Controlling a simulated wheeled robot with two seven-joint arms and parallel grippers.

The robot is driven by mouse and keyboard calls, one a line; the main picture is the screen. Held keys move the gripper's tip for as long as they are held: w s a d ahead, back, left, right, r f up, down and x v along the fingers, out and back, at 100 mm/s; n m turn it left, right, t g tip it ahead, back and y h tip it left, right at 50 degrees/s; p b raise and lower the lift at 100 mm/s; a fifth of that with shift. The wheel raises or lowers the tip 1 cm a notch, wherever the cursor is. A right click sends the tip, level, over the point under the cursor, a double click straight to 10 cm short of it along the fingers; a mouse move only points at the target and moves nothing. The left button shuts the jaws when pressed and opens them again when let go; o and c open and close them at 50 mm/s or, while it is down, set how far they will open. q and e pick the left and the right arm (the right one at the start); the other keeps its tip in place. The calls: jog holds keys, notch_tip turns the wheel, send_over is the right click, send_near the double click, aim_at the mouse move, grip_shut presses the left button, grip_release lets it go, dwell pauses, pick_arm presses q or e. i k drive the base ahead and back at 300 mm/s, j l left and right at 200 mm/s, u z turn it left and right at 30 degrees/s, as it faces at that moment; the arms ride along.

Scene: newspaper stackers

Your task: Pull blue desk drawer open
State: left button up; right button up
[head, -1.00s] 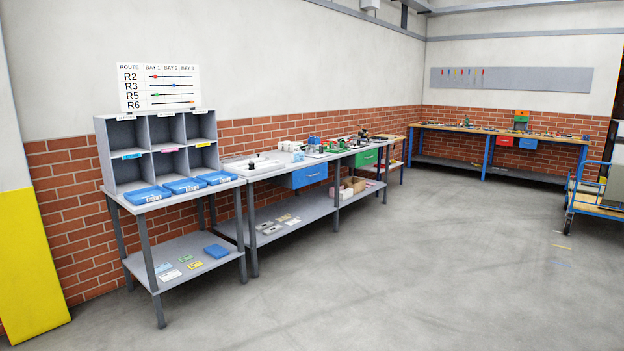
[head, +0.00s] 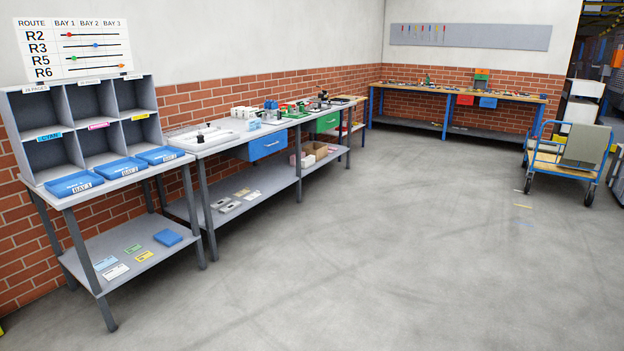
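A blue drawer (head: 264,145) hangs under the top of the grey workbench (head: 230,141) along the left wall. Its front shows a small light handle, and it looks shut. Another blue drawer (head: 488,103) sits under the wooden bench at the back, next to a red drawer (head: 465,100). I cannot tell from the view which blue drawer is the desk drawer. Neither of my grippers shows in the head view.
A shelf table (head: 112,187) with blue trays stands at the near left, close to the workbench. A green drawer (head: 327,122) is farther along that bench. A blue cart (head: 569,163) stands at the right. The middle floor (head: 390,250) is clear.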

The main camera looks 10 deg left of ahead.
aim_at(261, 147)
jog(key=i+j+u, duration=0.25)
jog(key=i, duration=0.9)
jog(key=i+u, duration=0.25)
jog(key=i, duration=0.9)
jog(key=i+j+z, duration=0.25)
jog(key=i+z, duration=0.15)
jog(key=i, duration=0.5)
jog(key=i+j+z, duration=0.4)
jog(key=i+j, duration=0.15)
jog(key=i, duration=0.35)
jog(key=i+j+z, duration=0.4)
jog(key=i+j, duration=0.4)
